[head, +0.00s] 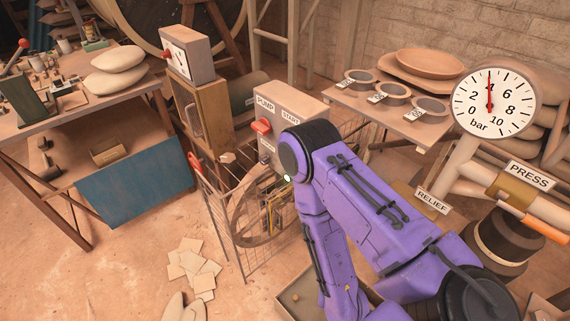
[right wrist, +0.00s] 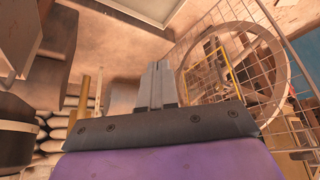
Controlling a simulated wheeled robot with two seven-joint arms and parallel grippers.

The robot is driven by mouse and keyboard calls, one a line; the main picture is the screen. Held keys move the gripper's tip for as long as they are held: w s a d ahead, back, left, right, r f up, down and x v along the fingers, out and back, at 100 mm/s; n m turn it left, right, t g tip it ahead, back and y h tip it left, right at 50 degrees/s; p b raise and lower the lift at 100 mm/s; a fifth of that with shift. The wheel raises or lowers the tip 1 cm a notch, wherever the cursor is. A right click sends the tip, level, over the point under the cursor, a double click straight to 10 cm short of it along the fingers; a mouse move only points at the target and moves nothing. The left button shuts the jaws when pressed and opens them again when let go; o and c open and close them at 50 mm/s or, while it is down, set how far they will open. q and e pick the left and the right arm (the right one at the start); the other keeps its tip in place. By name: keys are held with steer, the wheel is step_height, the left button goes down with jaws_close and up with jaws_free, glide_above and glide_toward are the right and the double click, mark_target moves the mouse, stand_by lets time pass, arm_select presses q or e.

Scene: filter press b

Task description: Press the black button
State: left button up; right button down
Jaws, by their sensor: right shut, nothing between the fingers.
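The pump box (head: 293,101) stands in the middle of the head view, with PUMP and START labels and a red switch (head: 260,126) on its front. I cannot make out a black button; my purple right arm covers the lower right part of the box front. My right gripper (right wrist: 159,84) shows in the right wrist view, its fingers together and empty. It points past a wire cart with a large ring, and no button shows by its fingertips. In the head view the right gripper is not visible. My left gripper is in neither view.
The wire cart (head: 206,206) stands in front of the pump box; it also shows in the right wrist view (right wrist: 292,125). A pressure gauge (head: 495,103) and pipes labelled PRESS and RELIEF are at the right. A workbench (head: 60,116) is at the left. Paper squares (head: 204,282) lie on the floor.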

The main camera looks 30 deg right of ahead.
steer(key=w+a+r+m+t+h+b, duration=0.1)
steer(key=w+a+r+m+t+b, duration=0.25)
steer(key=w, duration=0.55)
steer(key=w+a+r+m+t+h+p, duration=0.1)
steer(key=w+a+r+m+t, duration=0.15)
steer(key=w+r+m, duration=0.5)
steer(key=w+a+r+m+t+h+b, duration=0.1)
steer(key=w+a+r+m+t+h, duration=0.1)
steer(key=w+r+m, duration=0.2)
steer(key=w+a+r+m+t+h+b, duration=0.1)
steer(key=w+r+m, duration=0.3)
steer(key=r+m, duration=0.6)
steer(key=shift+w+a+r+m+t+h+b, duration=0.15)
steer(key=shift+a+r+m+t+h+b, duration=0.25)
steer(key=shift+a+h+b, duration=0.4)
steer(key=shift+d, duration=0.1)
steer(key=w+d+p, duration=0.1)
steer(key=d, duration=0.7)
steer(key=shift+d, duration=0.35)
steer(key=shift+w, duration=0.1)
